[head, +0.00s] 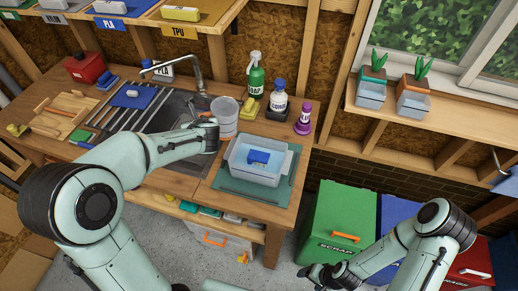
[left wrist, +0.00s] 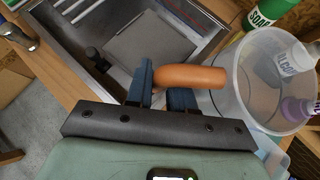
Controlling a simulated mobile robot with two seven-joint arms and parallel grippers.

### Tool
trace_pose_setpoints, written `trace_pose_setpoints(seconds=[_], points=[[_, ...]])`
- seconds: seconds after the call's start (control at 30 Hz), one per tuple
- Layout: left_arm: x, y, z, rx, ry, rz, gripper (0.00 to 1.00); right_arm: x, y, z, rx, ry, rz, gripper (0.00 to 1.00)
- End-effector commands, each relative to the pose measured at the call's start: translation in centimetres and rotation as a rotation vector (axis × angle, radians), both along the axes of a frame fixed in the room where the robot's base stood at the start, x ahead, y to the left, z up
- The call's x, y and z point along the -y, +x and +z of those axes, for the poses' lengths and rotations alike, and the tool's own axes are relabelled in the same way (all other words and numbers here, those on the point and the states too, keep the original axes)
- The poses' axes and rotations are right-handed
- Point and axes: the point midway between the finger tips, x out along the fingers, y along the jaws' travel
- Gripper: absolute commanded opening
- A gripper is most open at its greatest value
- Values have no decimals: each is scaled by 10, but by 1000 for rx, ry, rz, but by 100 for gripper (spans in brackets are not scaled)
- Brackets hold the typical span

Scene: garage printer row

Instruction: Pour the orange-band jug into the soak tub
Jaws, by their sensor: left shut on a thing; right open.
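The clear jug (head: 224,115) stands at the right edge of the sink in the head view, and looks upright. In the left wrist view the jug (left wrist: 262,70) shows a wide clear wall and an orange handle (left wrist: 190,76). My left gripper (left wrist: 150,92) is shut on that handle; in the head view it (head: 212,132) is partly hidden by its own arm. The soak tub (head: 258,178), a clear box with a blue object in it, sits on a green mat to the right of the jug. My right gripper (head: 316,274) is open and low, near the green bin.
A green soap bottle (head: 256,75), a dark bottle (head: 278,97) and a purple bottle (head: 304,118) stand behind the tub. A yellow sponge (head: 249,108) lies near the jug. The sink (head: 160,110) with its tap is to the left. Bins (head: 338,220) stand right of the bench.

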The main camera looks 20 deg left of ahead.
Motion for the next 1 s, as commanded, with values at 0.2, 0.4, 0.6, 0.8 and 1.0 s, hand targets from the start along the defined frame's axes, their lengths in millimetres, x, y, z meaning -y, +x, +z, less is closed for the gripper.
trace_pose_setpoints(seconds=[0.2,0.4,0.6,0.8,1.0], points=[[-5,-2,-12,-40,-102,-12,0,0,-5,-3,-7,0,0,72],[-6,0,-13,-49,-140,-21,0,0,-5,-3,-6,0,0,72],[-6,0,10,-47,-149,-23,0,0,-6,-4,-8,0,0,72],[-7,0,38,-47,-146,-22,0,0,-5,-3,-6,0,0,72],[-6,0,46,-52,-147,-22,0,0,-4,-3,-6,0,0,72]])
